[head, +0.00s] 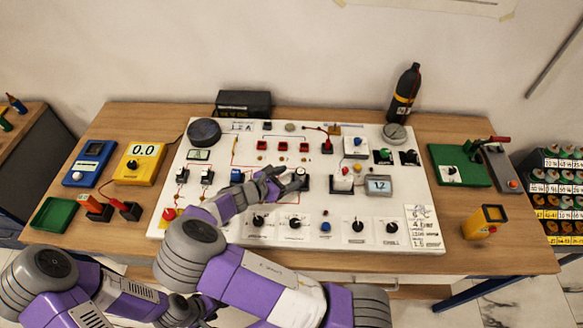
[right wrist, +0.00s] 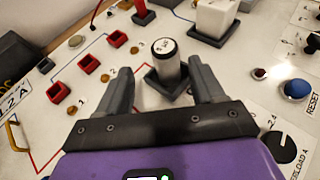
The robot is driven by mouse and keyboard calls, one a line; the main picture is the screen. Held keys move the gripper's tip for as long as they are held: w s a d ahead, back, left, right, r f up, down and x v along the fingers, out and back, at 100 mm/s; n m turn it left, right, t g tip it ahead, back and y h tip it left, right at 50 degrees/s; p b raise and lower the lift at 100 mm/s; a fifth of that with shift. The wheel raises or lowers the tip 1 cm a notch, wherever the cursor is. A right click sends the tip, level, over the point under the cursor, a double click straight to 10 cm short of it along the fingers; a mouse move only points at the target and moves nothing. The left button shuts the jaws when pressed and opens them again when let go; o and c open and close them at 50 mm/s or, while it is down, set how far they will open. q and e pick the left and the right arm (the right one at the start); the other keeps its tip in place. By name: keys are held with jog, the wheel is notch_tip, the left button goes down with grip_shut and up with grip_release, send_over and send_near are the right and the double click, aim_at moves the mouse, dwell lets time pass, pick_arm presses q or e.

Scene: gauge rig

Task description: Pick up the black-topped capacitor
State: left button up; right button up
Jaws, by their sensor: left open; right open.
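The black-topped capacitor (right wrist: 167,66) is a pale upright cylinder with a black top, standing in a dark square socket (right wrist: 151,83) on the white panel. In the head view the capacitor (head: 300,174) is right beside my right gripper (head: 284,180). My right gripper (right wrist: 162,78) is open, with one finger on each side of the capacitor in the right wrist view. My left gripper (head: 185,308) is low at the bottom of the head view, away from the panel, partly hidden by my right arm.
The white panel (head: 420,225) carries red sockets (right wrist: 117,39), knobs, a blue button (right wrist: 297,89) and a white block (right wrist: 216,17) in another dark base near the capacitor. A yellow meter (head: 139,163) and a green tray (head: 53,214) are on the table at left.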

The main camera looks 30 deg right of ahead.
aim_at(304, 172)
jog(key=shift+d, duration=0.45)
jog(key=x, duration=0.5)
jog(key=shift+s+d, duration=0.3)
jog(key=shift+d, duration=0.05)
jog(key=shift+w+d+f, duration=0.2)
jog(key=shift+d+f, duration=0.05)
jog(key=shift+d, duration=0.15)
jog(key=c, duration=1.1)
